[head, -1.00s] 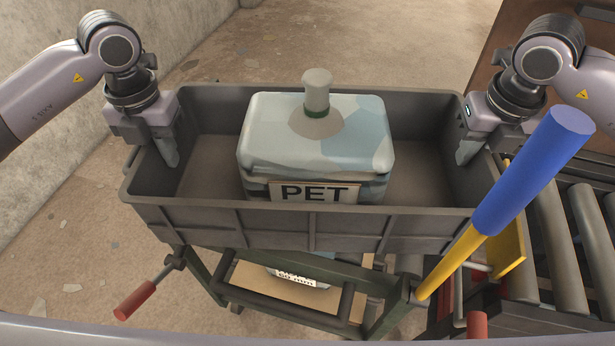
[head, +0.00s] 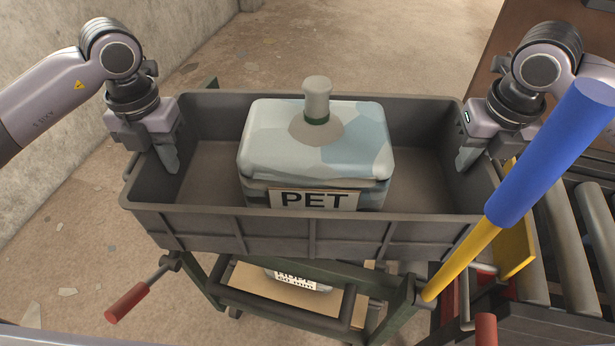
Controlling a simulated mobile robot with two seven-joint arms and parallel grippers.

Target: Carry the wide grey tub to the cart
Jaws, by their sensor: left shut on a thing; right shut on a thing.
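The wide grey tub (head: 310,235) is in the middle of the head view, held level between my two grippers. A large pale-blue container (head: 318,145) with a knob on top and a PET label stands inside it. My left gripper (head: 160,150) is shut on the tub's left end wall. My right gripper (head: 478,145) is shut on the tub's right end wall. A dark green cart frame (head: 335,272) with red-gripped handles shows below the tub. Whether the tub touches the frame is hidden by the tub's front wall.
A blue-and-yellow lever (head: 550,150) rises at the right, close to the tub's front right corner. A roller conveyor (head: 575,235) is at the far right. A board with a white labelled item lies low in the frame. Concrete floor (head: 400,45) is clear behind the tub.

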